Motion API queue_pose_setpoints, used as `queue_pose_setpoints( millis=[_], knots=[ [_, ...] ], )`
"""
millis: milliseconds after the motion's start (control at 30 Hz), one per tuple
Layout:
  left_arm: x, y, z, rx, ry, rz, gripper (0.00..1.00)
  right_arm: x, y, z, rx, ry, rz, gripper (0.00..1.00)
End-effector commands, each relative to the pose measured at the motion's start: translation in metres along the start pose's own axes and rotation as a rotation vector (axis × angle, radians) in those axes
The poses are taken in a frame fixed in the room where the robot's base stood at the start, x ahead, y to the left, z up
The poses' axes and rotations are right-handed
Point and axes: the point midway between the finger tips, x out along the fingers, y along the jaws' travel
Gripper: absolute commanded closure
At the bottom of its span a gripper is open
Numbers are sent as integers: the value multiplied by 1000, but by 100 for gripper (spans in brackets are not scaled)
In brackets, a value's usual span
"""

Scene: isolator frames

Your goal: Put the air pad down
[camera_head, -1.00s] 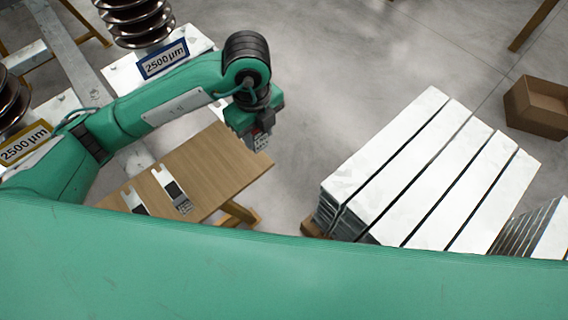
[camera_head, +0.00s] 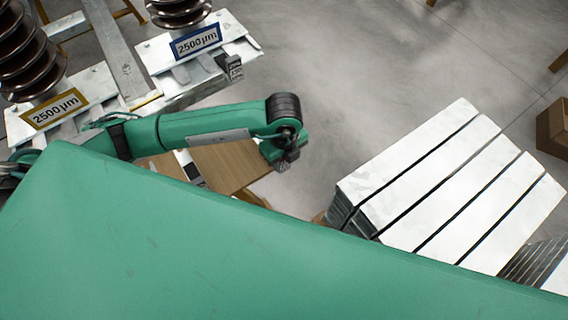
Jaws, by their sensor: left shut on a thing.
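My left arm reaches in from the left, and its gripper (camera_head: 287,156) is beyond the edge of the wooden table, high over the grey floor as seen from above. The left gripper is shut on the air pad (camera_head: 282,165), of which only a small dark grey piece shows below the jaws. The rest of it is hidden by the gripper. My right gripper is not in view.
The wooden table (camera_head: 228,163) carries a white and grey device (camera_head: 188,166), partly hidden. White frames with brown ribbed insulators (camera_head: 28,55) and 2500 µm signs (camera_head: 195,41) stand at left. Stacked pale slabs (camera_head: 410,165) are at right, a cardboard box (camera_head: 554,128) beyond.

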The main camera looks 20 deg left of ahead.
Motion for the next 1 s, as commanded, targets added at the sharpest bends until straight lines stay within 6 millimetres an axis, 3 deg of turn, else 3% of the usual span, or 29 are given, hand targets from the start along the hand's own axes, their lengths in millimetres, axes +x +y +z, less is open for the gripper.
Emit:
queue_pose_setpoints(
  millis=[333, 733, 767, 833, 867, 1000],
  knots=[
    [42, 0, -1, 1, 0, 1, 86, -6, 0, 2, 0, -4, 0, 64],
    [48, 0, 0, 1, 0, 0, 86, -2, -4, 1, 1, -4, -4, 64],
    [48, 0, 0, 2, 0, 1, 60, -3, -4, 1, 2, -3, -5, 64],
    [47, 0, 0, 1, 0, 1, 46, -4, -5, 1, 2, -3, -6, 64],
    [47, 0, 0, 1, 0, 1, 42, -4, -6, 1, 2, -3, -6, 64],
    [47, 0, 0, 1, 0, 1, 42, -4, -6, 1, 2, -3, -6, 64]
  ],
)
